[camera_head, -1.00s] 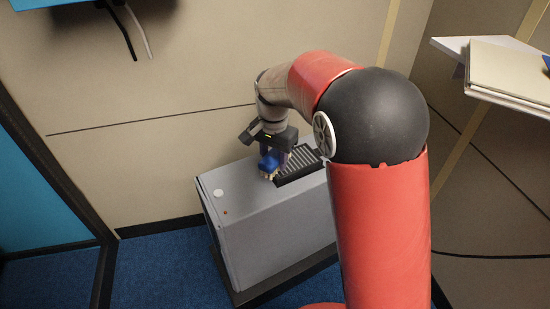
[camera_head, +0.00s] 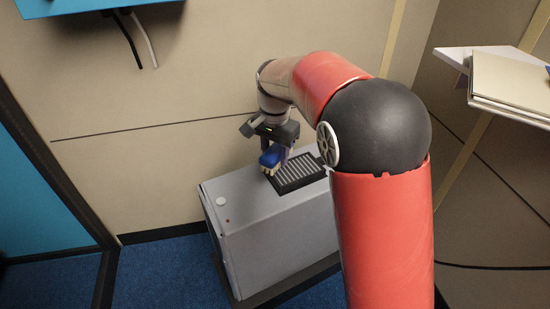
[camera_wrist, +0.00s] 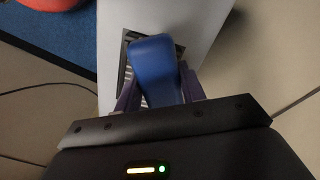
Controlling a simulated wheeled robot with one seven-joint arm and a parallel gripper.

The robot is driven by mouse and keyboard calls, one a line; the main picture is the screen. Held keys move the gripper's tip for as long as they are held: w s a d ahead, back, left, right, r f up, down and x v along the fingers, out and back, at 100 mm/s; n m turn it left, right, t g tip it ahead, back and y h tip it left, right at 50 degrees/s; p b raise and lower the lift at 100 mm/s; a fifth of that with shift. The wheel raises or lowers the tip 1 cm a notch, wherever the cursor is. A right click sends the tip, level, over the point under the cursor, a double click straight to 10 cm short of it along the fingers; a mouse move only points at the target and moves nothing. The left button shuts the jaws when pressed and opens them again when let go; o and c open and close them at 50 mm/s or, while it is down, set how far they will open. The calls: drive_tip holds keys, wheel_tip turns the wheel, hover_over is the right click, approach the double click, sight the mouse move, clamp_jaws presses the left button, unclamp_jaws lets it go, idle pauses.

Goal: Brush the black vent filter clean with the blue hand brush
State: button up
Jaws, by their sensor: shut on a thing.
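The blue hand brush (camera_head: 271,156) is in my gripper (camera_head: 277,157), which is shut on it; pale bristles show at its lower edge. The black vent filter (camera_head: 297,174), a dark slatted panel, lies in the top of the grey cabinet (camera_head: 255,192). The brush is at the filter's left end; I cannot tell whether the bristles touch it. In the wrist view the brush (camera_wrist: 154,68) is between my gripper's fingers (camera_wrist: 157,92) and hides most of the filter (camera_wrist: 124,72).
The cabinet stands on a dark base on blue carpet (camera_head: 165,275), near the beige wall (camera_head: 120,100). A shelf with folders (camera_head: 510,85) is at right. Cables (camera_head: 140,38) hang under the blue panel at top left.

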drive_tip(key=shift+r, duration=2.4)
drive_tip(key=d+r, duration=0.4)
drive_tip(key=d, duration=0.8)
